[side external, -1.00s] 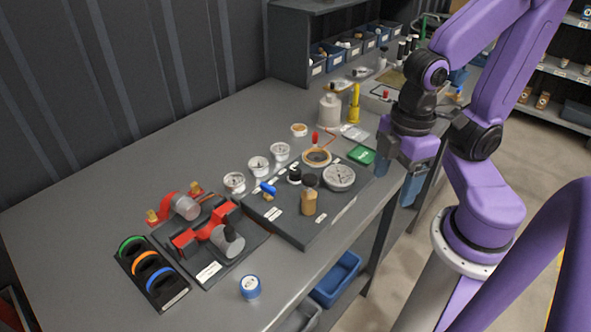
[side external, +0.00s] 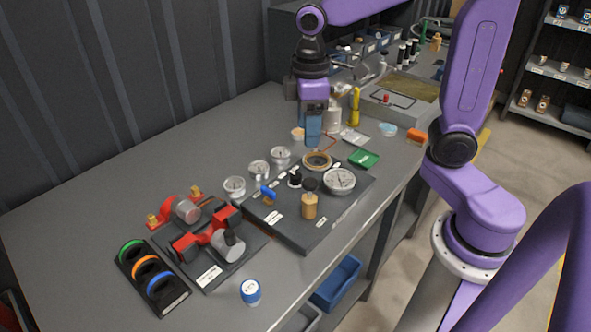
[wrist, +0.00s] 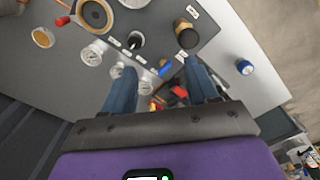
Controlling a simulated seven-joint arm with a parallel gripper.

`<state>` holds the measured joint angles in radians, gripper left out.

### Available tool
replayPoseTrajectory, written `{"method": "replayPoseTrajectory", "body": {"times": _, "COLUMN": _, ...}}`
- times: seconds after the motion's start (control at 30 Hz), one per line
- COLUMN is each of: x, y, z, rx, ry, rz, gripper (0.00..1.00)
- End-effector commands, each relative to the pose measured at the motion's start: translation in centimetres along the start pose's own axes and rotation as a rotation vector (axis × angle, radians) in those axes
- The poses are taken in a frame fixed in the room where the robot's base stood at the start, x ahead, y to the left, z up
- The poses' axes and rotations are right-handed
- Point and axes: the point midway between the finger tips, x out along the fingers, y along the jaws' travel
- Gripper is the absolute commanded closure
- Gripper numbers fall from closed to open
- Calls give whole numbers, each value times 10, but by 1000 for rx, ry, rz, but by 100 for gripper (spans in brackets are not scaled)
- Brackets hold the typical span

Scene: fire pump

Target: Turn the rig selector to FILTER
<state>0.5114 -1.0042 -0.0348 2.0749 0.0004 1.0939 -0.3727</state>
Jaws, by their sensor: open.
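The dark rig board (side external: 285,232) lies on the bench with small white labels. A black knob (side external: 295,179) on a light base stands on it and may be the rig selector; it also shows in the wrist view (wrist: 137,40). I cannot read FILTER or where the knob points. Beside it are a blue lever (side external: 267,193), a brass post with dark top (side external: 309,206) and a large gauge (side external: 339,180). My gripper (side external: 314,138) is open and empty, pointing down above the bench behind the board, apart from the knob. Its two blue fingers also show in the wrist view (wrist: 161,75).
Several white gauges (side external: 259,170) stand along the board's back edge. Red pipe fittings (side external: 205,235) and a rack of coloured rings (side external: 152,275) are at left. A yellow bottle (side external: 354,107) stands behind.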

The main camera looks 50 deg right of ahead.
Motion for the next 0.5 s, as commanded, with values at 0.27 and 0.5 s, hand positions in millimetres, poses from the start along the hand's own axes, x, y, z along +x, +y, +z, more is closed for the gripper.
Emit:
{"method": "replayPoseTrajectory", "body": {"times": 0.27, "x": -9, "y": 50, "z": -15, "rx": 68, "ry": -7, "rz": -2, "gripper": 42}}
{"method": "replayPoseTrajectory", "body": {"times": 0.5, "x": -5, "y": 60, "z": -16, "rx": 80, "ry": -10, "rz": -4, "gripper": 42}}
